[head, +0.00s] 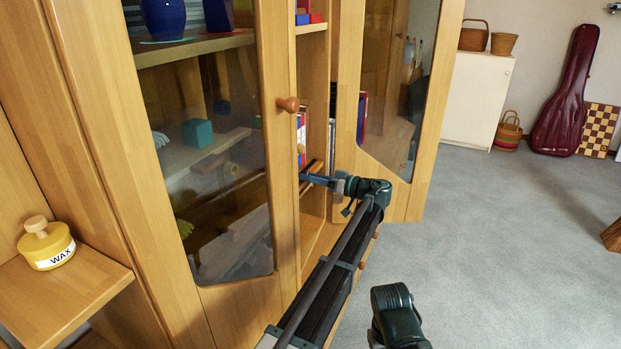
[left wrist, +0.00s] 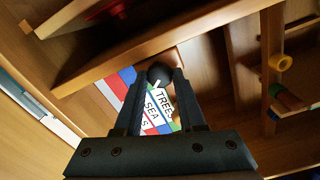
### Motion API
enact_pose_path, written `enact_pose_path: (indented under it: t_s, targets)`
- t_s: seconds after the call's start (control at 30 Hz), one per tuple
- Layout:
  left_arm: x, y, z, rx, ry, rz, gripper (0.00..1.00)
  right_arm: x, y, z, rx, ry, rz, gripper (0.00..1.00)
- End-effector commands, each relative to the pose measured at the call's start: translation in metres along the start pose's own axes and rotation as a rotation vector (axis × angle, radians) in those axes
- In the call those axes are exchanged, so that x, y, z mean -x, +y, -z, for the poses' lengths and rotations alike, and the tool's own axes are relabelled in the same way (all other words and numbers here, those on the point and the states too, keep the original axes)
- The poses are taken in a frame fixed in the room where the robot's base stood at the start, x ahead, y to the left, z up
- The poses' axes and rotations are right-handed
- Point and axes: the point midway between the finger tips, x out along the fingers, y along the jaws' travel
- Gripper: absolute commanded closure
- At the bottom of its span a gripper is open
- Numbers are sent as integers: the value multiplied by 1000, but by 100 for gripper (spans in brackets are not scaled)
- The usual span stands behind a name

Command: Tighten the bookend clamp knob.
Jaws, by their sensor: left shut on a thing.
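My left gripper (head: 304,177) reaches into the narrow open middle section of the wooden cabinet. In the left wrist view its two fingers (left wrist: 159,84) are shut on the dark round knob (left wrist: 159,73), one finger on each side. In that view the knob sits in front of books (left wrist: 158,112) with white, red, blue and green spines, lettered TREES and SEA. The bookend clamp's body is mostly hidden, and I cannot tell how tight the knob is. The knob is not clear in the head view. My right gripper's fingers are not in view.
A glass door (head: 215,150) with a round wooden knob (head: 288,104) stands left of my left arm; another glass door (head: 395,90) stands right. A yellow WAX tin (head: 47,246) sits on a low shelf (head: 70,292). Grey carpet (head: 500,240) is clear at the right.

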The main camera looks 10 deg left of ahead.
Motion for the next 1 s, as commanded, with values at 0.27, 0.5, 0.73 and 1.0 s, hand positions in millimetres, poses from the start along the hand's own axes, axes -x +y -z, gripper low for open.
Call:
enact_pose_path:
  t_s: [0.27,0.5,0.73,1.0]
  targets:
    - [1,0,0,-97,0,-1,100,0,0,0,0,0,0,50]
    - [1,0,0,-121,0,-1,100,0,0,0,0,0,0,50]
    - [1,0,0,-121,0,-1,100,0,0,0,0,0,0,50]
    - [1,0,0,-120,0,-1,31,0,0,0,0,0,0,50]
